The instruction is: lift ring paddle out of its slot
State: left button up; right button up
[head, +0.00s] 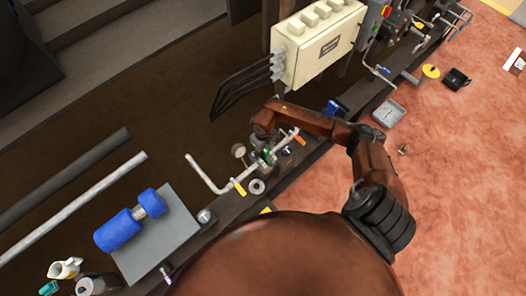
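A pipe run with a gauge (238,151) and a green part (267,156) lies along the dark beam near the middle of the head view. A small grey ring (257,186) sits just below this pipe; I cannot tell whether it is the ring paddle. The paddle's slot is not clearly visible. My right arm reaches in from the lower right and bends left over the pipe. My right gripper (269,147) is small and partly hidden by its own wrist, close to the green part. Its fingers and any hold are unclear. My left gripper is out of view.
A cream electrical box (318,45) with black cables stands above the pipe. A blue motor (122,228) on a grey plate (158,241) is at lower left. A white-faced box (388,113) and yellow disc (431,71) lie on the reddish floor, mostly clear at right.

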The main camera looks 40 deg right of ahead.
grip_shut()
dwell(0.3)
jog(key=shift+r, duration=0.15)
dwell(0.3)
